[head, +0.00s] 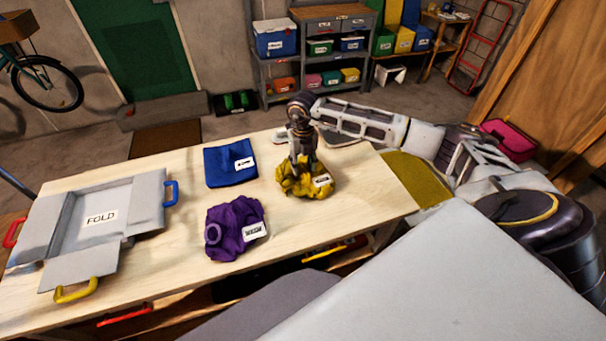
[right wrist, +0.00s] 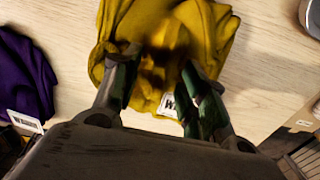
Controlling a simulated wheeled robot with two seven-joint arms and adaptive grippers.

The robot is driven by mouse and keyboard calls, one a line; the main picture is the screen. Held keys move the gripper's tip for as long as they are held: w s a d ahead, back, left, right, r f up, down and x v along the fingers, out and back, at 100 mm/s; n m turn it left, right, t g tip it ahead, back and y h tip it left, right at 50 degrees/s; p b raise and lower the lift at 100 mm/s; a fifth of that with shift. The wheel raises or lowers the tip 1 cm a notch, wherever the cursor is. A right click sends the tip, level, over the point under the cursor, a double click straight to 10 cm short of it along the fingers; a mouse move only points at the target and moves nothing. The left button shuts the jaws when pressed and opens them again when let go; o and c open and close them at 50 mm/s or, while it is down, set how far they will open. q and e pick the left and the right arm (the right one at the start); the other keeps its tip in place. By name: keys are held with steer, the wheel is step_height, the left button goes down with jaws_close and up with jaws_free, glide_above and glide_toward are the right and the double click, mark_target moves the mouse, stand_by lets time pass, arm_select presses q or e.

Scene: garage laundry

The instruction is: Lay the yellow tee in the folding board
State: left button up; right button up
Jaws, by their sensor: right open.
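The yellow tee (head: 292,189) lies crumpled on the wooden table, with a white label on its right side. My right gripper (head: 304,160) points down right over it. In the right wrist view the open fingers (right wrist: 158,90) stand apart over the near part of the yellow tee (right wrist: 165,35); I cannot tell whether they touch the cloth. The folding board (head: 92,236) lies open at the table's left end. It is grey with a FOLD label in the middle and red, blue and yellow handles. Its middle panel is bare. My left gripper is not in view.
A crumpled purple garment (head: 234,222) and a folded blue cloth (head: 229,165) lie between the board and the yellow tee. The purple one also shows in the right wrist view (right wrist: 22,75). Bare table (head: 170,250) lies between the board and the garments.

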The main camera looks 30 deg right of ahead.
steer(key=shift+f, duration=0.6)
steer(key=shift+c, duration=0.4)
jaws_close()
